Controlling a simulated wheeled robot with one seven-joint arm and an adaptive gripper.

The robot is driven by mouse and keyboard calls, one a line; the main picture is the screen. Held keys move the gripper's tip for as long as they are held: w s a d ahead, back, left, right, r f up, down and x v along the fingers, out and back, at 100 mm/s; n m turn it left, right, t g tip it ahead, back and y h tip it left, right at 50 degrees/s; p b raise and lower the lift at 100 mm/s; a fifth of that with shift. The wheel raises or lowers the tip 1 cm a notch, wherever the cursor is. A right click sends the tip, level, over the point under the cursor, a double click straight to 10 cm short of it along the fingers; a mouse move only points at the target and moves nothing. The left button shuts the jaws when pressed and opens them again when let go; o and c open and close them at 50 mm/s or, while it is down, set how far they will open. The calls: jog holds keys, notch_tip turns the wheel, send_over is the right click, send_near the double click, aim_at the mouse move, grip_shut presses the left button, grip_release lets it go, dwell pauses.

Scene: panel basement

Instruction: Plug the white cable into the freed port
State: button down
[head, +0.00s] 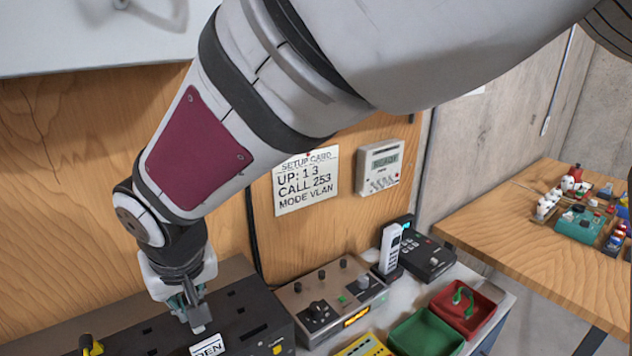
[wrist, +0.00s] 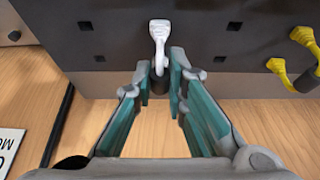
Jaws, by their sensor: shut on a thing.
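My gripper (wrist: 160,85) is shut on the white cable (wrist: 159,45), holding it by its dark lower part between the teal fingertips. The cable's white end lies in front of the black port box (wrist: 120,45), level with the upper row of ports. I cannot tell whether it is inside a port or only in front of one. In the head view my gripper (head: 190,308) is over the black box (head: 240,300), and the cable there is mostly hidden. Empty square ports show on both sides. Yellow plugs (wrist: 303,38) sit at the box's right in the wrist view.
A label reading "DEN" (head: 207,345) is on the box. A grey console with knobs (head: 330,300), a handset (head: 390,248), a green bin (head: 425,335) and a red bin (head: 465,308) stand to the right. A setup card (head: 306,182) hangs on the wooden panel.

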jog(key=c, duration=1.1)
grip_release()
jog(key=shift+r+p, duration=1.7)
jog(key=shift+r, duration=2.05)
